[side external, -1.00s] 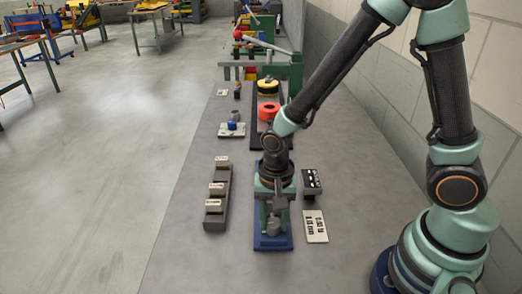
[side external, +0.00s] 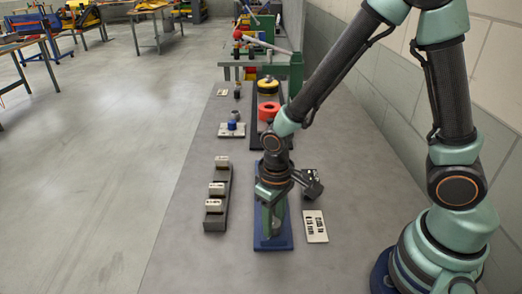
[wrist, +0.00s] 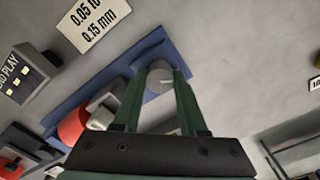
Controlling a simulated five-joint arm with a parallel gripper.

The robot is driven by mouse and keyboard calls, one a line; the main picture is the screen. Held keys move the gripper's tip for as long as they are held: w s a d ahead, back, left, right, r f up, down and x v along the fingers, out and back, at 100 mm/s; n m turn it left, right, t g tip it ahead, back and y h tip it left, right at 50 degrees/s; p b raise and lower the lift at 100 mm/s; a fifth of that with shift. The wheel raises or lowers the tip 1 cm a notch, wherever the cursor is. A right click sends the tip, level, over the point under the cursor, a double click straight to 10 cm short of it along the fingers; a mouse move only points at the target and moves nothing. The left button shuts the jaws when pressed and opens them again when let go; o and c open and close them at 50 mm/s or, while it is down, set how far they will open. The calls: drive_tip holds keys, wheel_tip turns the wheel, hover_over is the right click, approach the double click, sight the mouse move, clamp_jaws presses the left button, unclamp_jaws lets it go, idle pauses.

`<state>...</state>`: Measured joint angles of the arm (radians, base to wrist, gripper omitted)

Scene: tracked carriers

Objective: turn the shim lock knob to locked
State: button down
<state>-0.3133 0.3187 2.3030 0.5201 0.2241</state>
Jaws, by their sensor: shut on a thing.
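A round grey knob (wrist: 159,76) stands by the end of a blue base (wrist: 88,88) in the wrist view. The blue base (side external: 273,243) also shows in the side external view. My gripper (wrist: 160,82) has its two green fingers on either side of the knob and is shut on it. In the side view my gripper (side external: 272,228) points down over the front part of the base. The fingers cover part of the knob. I cannot read any lock mark or which way the knob is turned.
A white card (side external: 315,227) marked 0.05 to 0.15 mm lies right of the base. A dark END PLAY box (wrist: 22,75) is beside it. A grey holder (side external: 216,222) with pale blocks stands to the left. A red ring (side external: 268,110) is farther back.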

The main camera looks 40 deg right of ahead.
sight(274, 222)
drive_tip(key=n, duration=0.5)
drive_tip(key=shift+n, duration=0.3)
idle(0.4)
drive_tip(key=shift+c, duration=2.2)
unclamp_jaws()
wheel_tip(274, 222, up, 12)
drive_tip(key=shift+r, duration=0.1)
